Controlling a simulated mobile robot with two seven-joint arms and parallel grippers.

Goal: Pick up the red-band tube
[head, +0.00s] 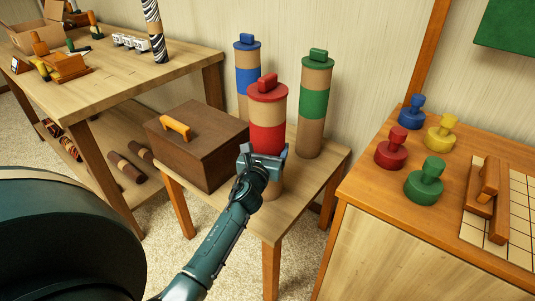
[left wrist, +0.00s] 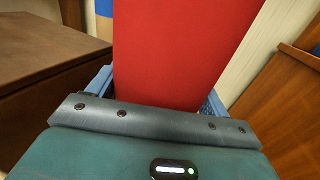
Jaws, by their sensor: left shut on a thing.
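The red-band tube (head: 267,132) is a tan upright cylinder with a wide red band and a red knobbed cap. It is over the small wooden table, in front of the blue-band tube (head: 246,78) and the green-band tube (head: 314,104). My left gripper (head: 262,160) is shut on it at the lower part of the red band. In the left wrist view the red band (left wrist: 180,50) fills the space between the fingers. The gripper hides part of the tube's lower half, and I cannot tell whether its base touches the table. My right gripper is not in view.
A dark brown box (head: 197,150) with an orange handle stands left of the tube on the small table (head: 262,222). A cabinet (head: 385,205) at the right carries several coloured knobbed pieces. A long workbench (head: 130,75) stands at the left.

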